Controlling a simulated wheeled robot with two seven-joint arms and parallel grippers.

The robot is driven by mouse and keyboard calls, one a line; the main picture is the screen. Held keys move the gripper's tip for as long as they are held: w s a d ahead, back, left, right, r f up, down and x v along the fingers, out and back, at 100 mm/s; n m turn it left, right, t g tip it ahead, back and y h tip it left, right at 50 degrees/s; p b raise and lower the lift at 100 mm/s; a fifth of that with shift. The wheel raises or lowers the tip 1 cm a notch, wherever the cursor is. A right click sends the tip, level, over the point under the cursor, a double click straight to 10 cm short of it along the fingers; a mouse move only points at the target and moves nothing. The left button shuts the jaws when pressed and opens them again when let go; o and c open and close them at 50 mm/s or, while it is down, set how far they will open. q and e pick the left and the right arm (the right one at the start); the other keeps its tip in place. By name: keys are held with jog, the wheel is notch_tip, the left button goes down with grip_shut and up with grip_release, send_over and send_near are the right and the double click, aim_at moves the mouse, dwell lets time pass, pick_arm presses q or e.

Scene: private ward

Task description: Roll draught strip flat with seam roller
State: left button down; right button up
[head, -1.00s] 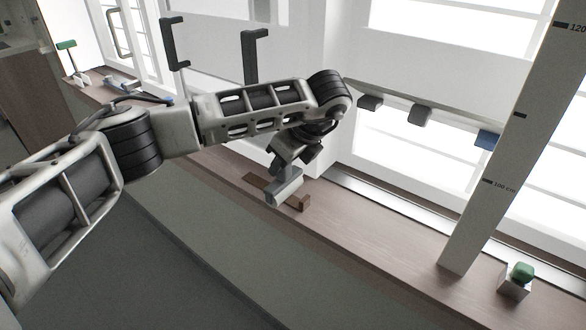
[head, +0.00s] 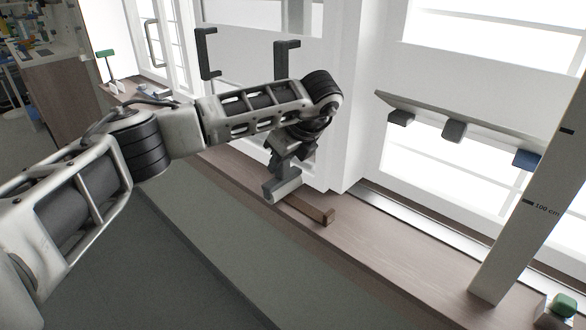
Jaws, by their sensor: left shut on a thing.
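My left gripper (head: 280,172) points down over the window ledge in the middle of the head view. It is shut on a light grey, rounded piece (head: 285,190), which looks like the seam roller; the fingers and wrist hide part of it. This piece is at the left end of a brown wooden bar (head: 312,210) on the ledge; I cannot tell whether they touch. A pale strip (head: 430,238) runs along the foot of the window; I cannot tell if it is the draught strip. My right gripper is not in view.
The brown ledge (head: 400,250) is mostly clear right of the bar. A white measuring post (head: 520,220) stands on it, with a green-topped block (head: 563,307) beyond. A grey rail (head: 470,122) with several blocks hangs at the window. A green-topped stand (head: 107,62) is far left.

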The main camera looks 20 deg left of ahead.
pick_arm(q)
jog(key=shift+w+a, duration=0.2)
jog(key=shift+a, duration=0.5)
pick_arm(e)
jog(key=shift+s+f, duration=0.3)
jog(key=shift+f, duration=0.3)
pick_arm(q)
notch_tip(320, 180, up, 7)
jog(key=p, duration=0.3)
jog(key=shift+p, duration=0.3)
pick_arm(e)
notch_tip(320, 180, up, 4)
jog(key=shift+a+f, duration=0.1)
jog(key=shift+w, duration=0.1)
